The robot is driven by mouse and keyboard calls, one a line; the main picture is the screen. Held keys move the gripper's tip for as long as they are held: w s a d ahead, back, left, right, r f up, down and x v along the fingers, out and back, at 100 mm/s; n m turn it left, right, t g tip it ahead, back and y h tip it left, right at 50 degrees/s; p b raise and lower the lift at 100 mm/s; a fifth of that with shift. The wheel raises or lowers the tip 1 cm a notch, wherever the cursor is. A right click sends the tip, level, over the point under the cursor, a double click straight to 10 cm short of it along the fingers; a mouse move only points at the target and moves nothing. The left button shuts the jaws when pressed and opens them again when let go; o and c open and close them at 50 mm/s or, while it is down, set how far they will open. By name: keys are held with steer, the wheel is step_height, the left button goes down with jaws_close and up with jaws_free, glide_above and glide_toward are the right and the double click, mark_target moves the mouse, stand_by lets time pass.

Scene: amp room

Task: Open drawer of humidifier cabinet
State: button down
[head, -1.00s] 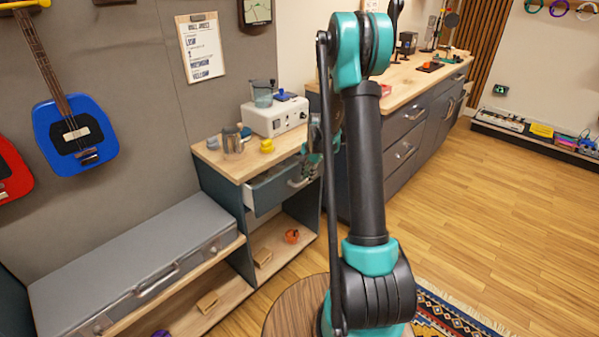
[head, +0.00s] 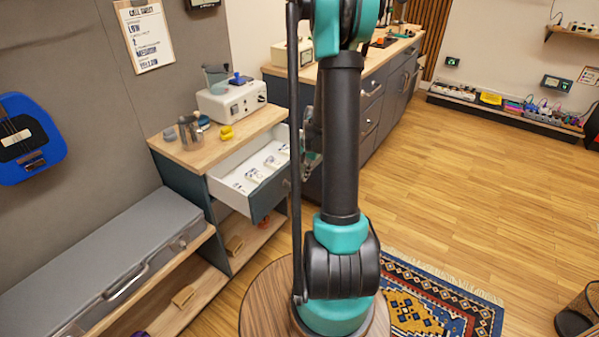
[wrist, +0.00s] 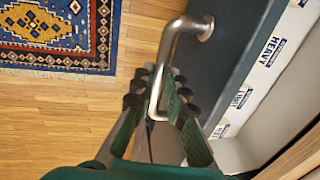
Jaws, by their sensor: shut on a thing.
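The humidifier cabinet (head: 175,157) has a wooden top with a white humidifier (head: 230,105) on it. Its drawer (head: 262,199) is pulled well out, and its white inside with labelled dividers shows. In the wrist view the dark drawer front (wrist: 225,60) carries a curved metal handle (wrist: 172,40). My gripper (wrist: 158,92) is shut on the handle, with a finger on each side of it. In the head view my arm hides most of my gripper and the handle's far part.
A metal cup (head: 190,134) and a yellow item (head: 226,132) stand on the cabinet top. A grey case (head: 110,265) lies on a low shelf to the left. A patterned rug (head: 440,300) lies at right. The wood floor beyond is clear.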

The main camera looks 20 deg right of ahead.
steer(key=c, duration=1.5)
jaws_free()
steer(key=shift+c, duration=0.2)
step_height(320, 180, up, 12)
steer(key=s+d, duration=0.1)
steer(key=shift+s+d, duration=0.25)
steer(key=shift+s, duration=0.15)
steer(key=shift+f, duration=0.1)
steer(key=s+a+f+n+t, duration=0.1)
steer(key=s+a+f+n, duration=0.1)
steer(key=s+a+n, duration=0.3)
steer(key=s+a+f+n+t+h, duration=0.1)
steer(key=s+a+n, duration=0.4)
steer(key=s, duration=0.9)
steer(key=shift+s+a+f+n, duration=0.25)
steer(key=shift+a+f+n, duration=0.1)
steer(key=shift+a, duration=0.4)
